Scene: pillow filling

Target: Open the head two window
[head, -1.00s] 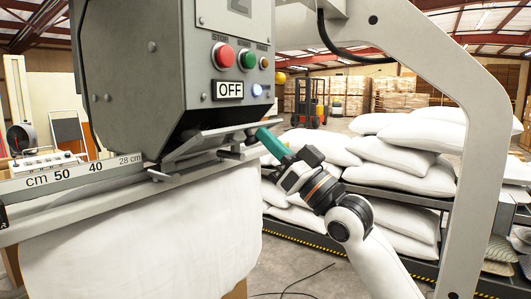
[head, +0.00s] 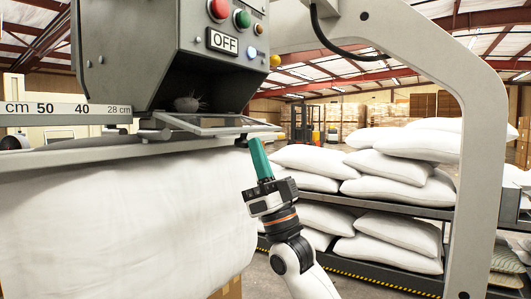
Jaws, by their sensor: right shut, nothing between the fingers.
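The head two window (head: 222,123) is a metal-framed flap at the bottom front of the grey machine head (head: 140,50). It is swung out and lies nearly flat, leaving a dark opening (head: 215,88) above it. A rounded grey part with thin bristles (head: 187,104) shows inside. My right gripper (head: 254,142) has teal fingers, pressed together and empty. It points up just below the right end of the flap; I cannot tell whether it touches it. My left gripper is not in view.
White fabric (head: 120,215) hangs below the ruler bar (head: 60,109). White pillows (head: 400,170) fill a rack at right, behind the grey frame arm (head: 485,150).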

